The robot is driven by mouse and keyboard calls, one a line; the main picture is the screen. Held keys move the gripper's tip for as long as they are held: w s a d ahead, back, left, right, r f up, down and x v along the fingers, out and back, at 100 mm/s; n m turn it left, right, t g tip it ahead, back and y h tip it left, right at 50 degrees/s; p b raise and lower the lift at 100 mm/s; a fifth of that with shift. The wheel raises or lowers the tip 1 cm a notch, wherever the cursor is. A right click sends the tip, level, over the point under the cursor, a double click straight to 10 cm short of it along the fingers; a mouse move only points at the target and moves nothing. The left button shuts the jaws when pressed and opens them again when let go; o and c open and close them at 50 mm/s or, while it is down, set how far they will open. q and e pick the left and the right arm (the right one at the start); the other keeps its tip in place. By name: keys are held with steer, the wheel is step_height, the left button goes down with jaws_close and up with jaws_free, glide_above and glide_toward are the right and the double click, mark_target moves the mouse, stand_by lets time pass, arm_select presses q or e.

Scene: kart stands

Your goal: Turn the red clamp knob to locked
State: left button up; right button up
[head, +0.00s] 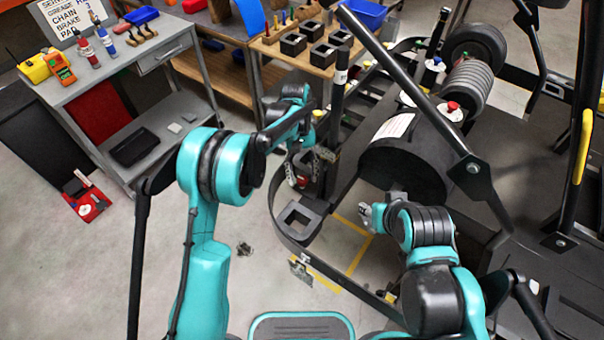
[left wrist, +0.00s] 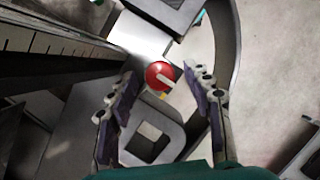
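The red clamp knob (left wrist: 160,76) shows in the left wrist view as a round red disc with a pale bar on it, the bar slanting towards the lower right. My left gripper (left wrist: 165,82) is open, with one finger on each side of the knob in this view; a gap shows on both sides, so neither finger touches it. In the head view my left gripper (head: 307,166) points down at the kart stand's frame, and the knob is mostly hidden there. My right gripper (head: 373,215) is beside the black cylinder; whether it is open is unclear.
A black post (head: 337,115) stands close to my left gripper, and a dark bar (left wrist: 60,45) runs along the left of the wrist view. A black cylinder (head: 405,165) lies to the right. A curved frame rail (head: 275,215) passes nearby. A grey workbench (head: 110,80) stands at left.

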arm_select(q)
steer(key=v, duration=1.2)
